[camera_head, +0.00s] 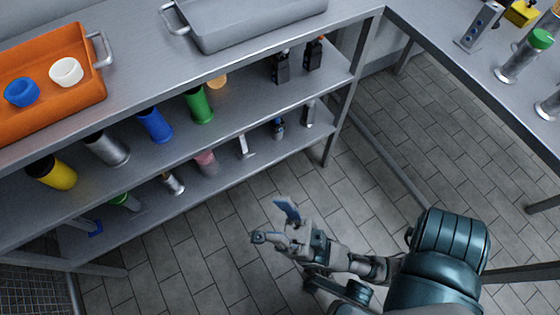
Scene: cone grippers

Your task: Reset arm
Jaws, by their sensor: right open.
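My right arm comes in from the lower right of the head view. Its gripper (272,222) is open and empty, with its fingers apart over the tiled floor, in front of the shelf unit (225,75). It touches nothing that I can see. My left gripper does not show.
An orange tray (55,112) with a blue cup (22,92) and a white cup (66,71) sits on the shelf's top. A grey tray (255,25) stands beside it. Lower shelves hold several cylinders and tools. A table (460,70) stands at right. The floor (190,250) between is clear.

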